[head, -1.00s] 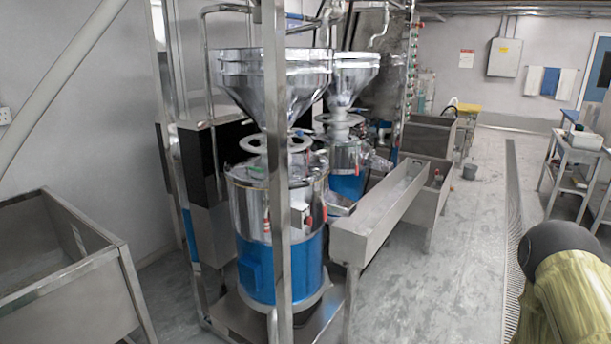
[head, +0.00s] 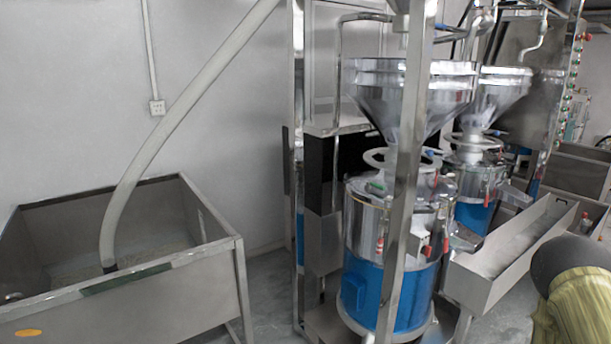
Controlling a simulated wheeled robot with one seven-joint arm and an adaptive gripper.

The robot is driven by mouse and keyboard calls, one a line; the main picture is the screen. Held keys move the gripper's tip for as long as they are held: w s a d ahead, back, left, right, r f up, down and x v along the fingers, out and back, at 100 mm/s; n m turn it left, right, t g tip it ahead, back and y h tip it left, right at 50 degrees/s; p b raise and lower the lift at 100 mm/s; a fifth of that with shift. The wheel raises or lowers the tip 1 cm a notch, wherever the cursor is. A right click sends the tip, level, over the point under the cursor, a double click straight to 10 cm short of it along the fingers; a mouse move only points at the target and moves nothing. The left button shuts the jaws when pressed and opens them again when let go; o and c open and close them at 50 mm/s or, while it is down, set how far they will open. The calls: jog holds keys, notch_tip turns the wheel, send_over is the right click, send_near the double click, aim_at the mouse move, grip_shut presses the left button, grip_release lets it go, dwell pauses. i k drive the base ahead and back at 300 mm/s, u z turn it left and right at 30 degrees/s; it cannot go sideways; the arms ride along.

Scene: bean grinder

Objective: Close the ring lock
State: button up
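The near bean grinder (head: 362,215) stands right of centre, with a steel drum over a blue base (head: 362,290). A pale ring (head: 374,157) sits around the neck between the drum and the steel hopper (head: 372,100). Small red-tipped parts show on the drum's side, one at its front (head: 380,244). I cannot tell which part is the ring lock, or whether it is open or closed. A frame post hides part of the drum and ring. A second grinder (head: 474,214) stands behind to the right. My gripper is not in view; only part of my arm shows at the lower right.
A steel frame post (head: 402,200) rises in front of the near grinder. A long steel trough (head: 510,250) extends at its right. A large steel tub (head: 130,302) with a grey hose (head: 165,140) stands at the left. Some floor (head: 272,310) is clear between tub and grinder.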

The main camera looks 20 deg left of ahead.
aim_at(369, 183)
jog(key=u, duration=0.8)
jog(key=i, duration=1.05)
jog(key=u, duration=0.25)
